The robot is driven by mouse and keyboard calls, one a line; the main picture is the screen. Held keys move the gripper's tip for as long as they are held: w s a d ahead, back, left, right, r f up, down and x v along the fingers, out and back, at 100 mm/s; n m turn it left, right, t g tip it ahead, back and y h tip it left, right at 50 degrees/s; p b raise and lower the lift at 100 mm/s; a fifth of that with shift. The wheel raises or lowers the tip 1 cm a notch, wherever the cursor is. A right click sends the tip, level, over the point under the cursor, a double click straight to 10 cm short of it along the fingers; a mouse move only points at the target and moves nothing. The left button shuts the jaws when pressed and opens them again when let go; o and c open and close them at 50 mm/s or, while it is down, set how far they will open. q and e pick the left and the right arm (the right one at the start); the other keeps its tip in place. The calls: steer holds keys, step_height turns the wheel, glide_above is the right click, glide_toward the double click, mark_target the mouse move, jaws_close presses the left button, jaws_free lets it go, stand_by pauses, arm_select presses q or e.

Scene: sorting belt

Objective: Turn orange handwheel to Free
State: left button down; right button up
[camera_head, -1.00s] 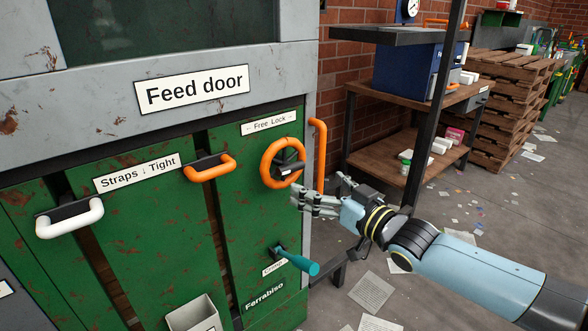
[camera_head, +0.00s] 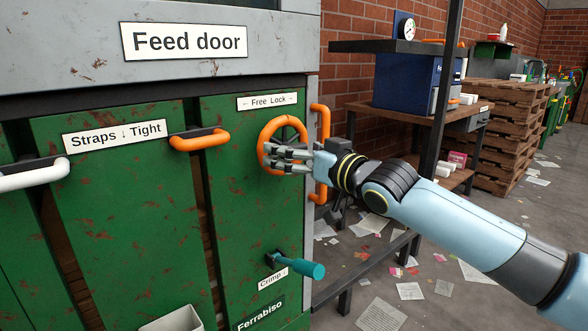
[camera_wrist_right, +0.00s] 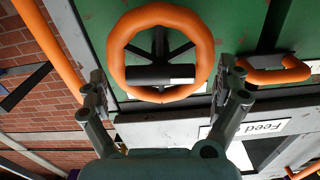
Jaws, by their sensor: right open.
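The orange handwheel (camera_head: 267,151) is a ring with dark spokes on the green door panel (camera_head: 235,215), under a "Free Lock" label (camera_head: 267,102) with an arrow at each end. My right gripper (camera_head: 272,158) is open in front of the wheel and covers its right and middle part in the head view. In the right wrist view the wheel (camera_wrist_right: 118,50) shows whole, with a dark hub and a pale-ended bar. There the open fingers (camera_wrist_right: 164,80) stand on either side of its near rim; I cannot tell whether they touch it. My left gripper is not in view.
A vertical orange bar handle (camera_head: 322,185) is just right of the wheel, close to my right wrist. An orange handle (camera_head: 199,142), a white handle (camera_head: 35,177) and a teal crank lever (camera_head: 305,267) also stick out. A shelf rack (camera_head: 415,150) stands at right.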

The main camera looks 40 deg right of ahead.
steer(key=shift+w, duration=0.25)
steer(key=c, duration=1)
steer(key=shift+n, duration=0.5)
